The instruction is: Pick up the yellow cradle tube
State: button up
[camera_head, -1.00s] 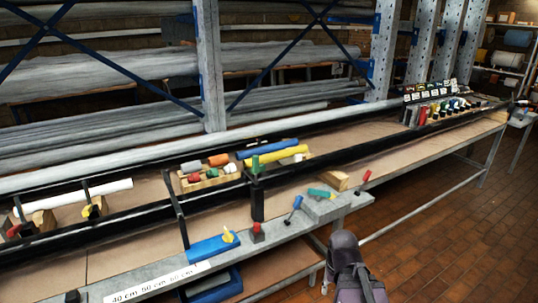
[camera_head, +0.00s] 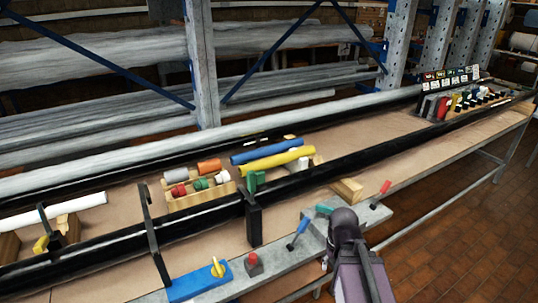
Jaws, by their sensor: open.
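The yellow tube (camera_head: 277,159) lies slantwise on the workbench, just in front of a similar blue tube (camera_head: 267,150). Its right end is near a small wooden support (camera_head: 299,165). A green upright piece (camera_head: 256,181) stands in front of its left end. In the head view my dark arm (camera_head: 350,245) comes up from the bottom, right of centre, over the bench's front edge, well to the front and right of the yellow tube. I cannot make out my gripper's fingers.
A wooden rack (camera_head: 200,196) with coloured rolls stands left of the tubes. A long black rail (camera_head: 345,159) runs in front of them, with a black post (camera_head: 253,222). Small levers and a blue block (camera_head: 200,281) line the front ledge.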

aim_at(289, 156)
jog(key=i, duration=0.95)
jog(key=u, duration=0.4)
